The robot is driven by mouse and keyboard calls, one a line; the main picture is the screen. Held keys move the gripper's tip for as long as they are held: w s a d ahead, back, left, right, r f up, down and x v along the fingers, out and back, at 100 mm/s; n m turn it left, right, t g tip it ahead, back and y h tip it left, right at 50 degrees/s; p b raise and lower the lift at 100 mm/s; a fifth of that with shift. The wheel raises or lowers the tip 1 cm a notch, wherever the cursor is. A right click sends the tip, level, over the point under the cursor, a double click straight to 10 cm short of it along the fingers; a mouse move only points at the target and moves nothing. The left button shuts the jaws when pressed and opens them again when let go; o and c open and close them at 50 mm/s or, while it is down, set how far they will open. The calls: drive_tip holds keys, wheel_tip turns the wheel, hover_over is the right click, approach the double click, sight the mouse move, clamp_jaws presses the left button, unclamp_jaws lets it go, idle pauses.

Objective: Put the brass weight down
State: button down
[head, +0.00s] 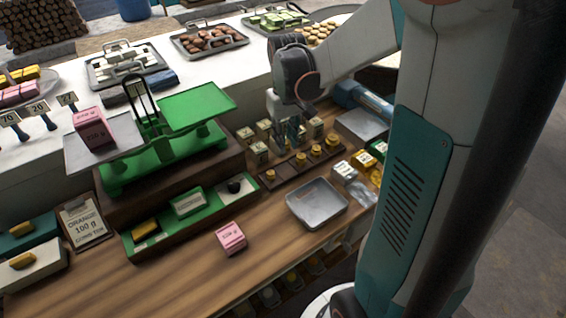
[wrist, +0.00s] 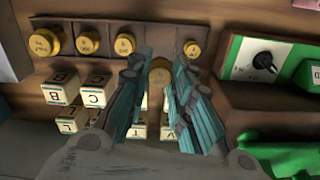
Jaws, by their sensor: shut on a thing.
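My gripper (head: 288,138) reaches down over the counter, behind the dark wooden weight rack (head: 286,172). In the wrist view my gripper (wrist: 161,62) is shut on a brass weight (wrist: 160,74), with a teal finger on either side. The held weight is in front of a gap in the rack, between a small brass weight (wrist: 193,49) and a larger one (wrist: 125,44). Two more brass weights (wrist: 87,41) sit further left in the rack. The held weight's underside is hidden, so I cannot tell whether it touches anything. In the head view my fingers hide it.
Lettered cubes (wrist: 62,88) stand close around my fingers. A green balance (head: 150,165) is to the left, a pink box (head: 93,128) on its left pan and its right pan (head: 197,101) empty. A metal tray (head: 316,203) and another pink box (head: 231,237) lie in front.

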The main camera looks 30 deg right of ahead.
sight(286, 171)
wheel_tip(286, 171, down, 9)
drive_tip(key=shift+f+b, duration=0.1)
drive_tip(key=shift+b, duration=1.05)
drive_tip(key=shift+f, duration=0.2)
drive_tip(key=c, duration=1.4)
unclamp_jaws()
drive_tip(key=shift+r, duration=0.15)
wheel_tip(286, 171, up, 12)
drive_tip(key=p, duration=0.3)
drive_tip(key=shift+p, duration=0.3)
